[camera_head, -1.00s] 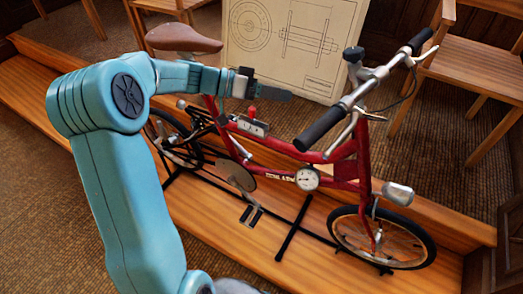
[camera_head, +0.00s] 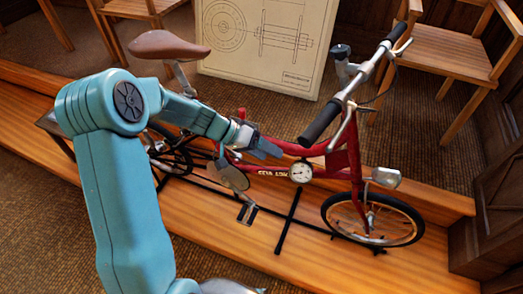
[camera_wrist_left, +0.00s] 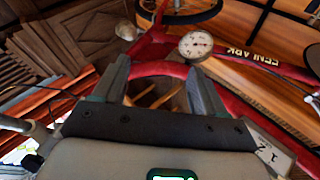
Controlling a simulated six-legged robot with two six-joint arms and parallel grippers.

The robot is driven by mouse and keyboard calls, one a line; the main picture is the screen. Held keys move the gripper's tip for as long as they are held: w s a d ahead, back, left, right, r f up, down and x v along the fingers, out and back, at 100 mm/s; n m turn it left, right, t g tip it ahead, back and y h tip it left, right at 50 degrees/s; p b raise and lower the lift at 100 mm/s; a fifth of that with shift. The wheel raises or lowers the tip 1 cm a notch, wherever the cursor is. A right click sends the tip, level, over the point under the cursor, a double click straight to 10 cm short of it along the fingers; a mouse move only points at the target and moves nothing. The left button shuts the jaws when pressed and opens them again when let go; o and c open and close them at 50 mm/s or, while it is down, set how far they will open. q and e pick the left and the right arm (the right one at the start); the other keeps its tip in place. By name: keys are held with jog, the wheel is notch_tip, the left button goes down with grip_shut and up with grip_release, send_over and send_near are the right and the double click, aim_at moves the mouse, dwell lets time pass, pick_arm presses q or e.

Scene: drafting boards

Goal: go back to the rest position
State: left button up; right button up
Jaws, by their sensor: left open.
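My left gripper (camera_head: 264,147) is in front of the red bicycle's frame (camera_head: 335,165) in the head view, angled down to the right. In the left wrist view the two fingers of the gripper (camera_wrist_left: 155,75) stand apart with nothing held between them. The red frame tube (camera_wrist_left: 158,68) passes beyond the fingertips; I cannot tell whether they touch it. A round white dial (camera_head: 300,172) is on the frame, right of the gripper; it also shows in the left wrist view (camera_wrist_left: 195,45). A marked pale plate (camera_wrist_left: 268,153) lies at lower right there.
The bicycle stands on a wooden platform (camera_head: 375,270) with a black stand under it. The brown saddle (camera_head: 165,45) and handlebar (camera_head: 320,122) rise on either side of the gripper. A drawing board (camera_head: 290,60) and wooden chairs (camera_head: 450,50) stand behind.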

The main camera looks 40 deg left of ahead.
pick_arm(q)
jog(key=shift+w, duration=0.1)
jog(key=shift+s, duration=0.2)
jog(key=s+d+f+g+y, duration=0.4)
jog(key=s+d+f+g, duration=0.1)
jog(key=s+d+f, duration=1.3)
notch_tip(320, 180, down, 4)
jog(key=shift+s+d+f+g+y, duration=0.1)
jog(key=shift+s+d+g+y, duration=0.15)
jog(key=shift+s, duration=0.4)
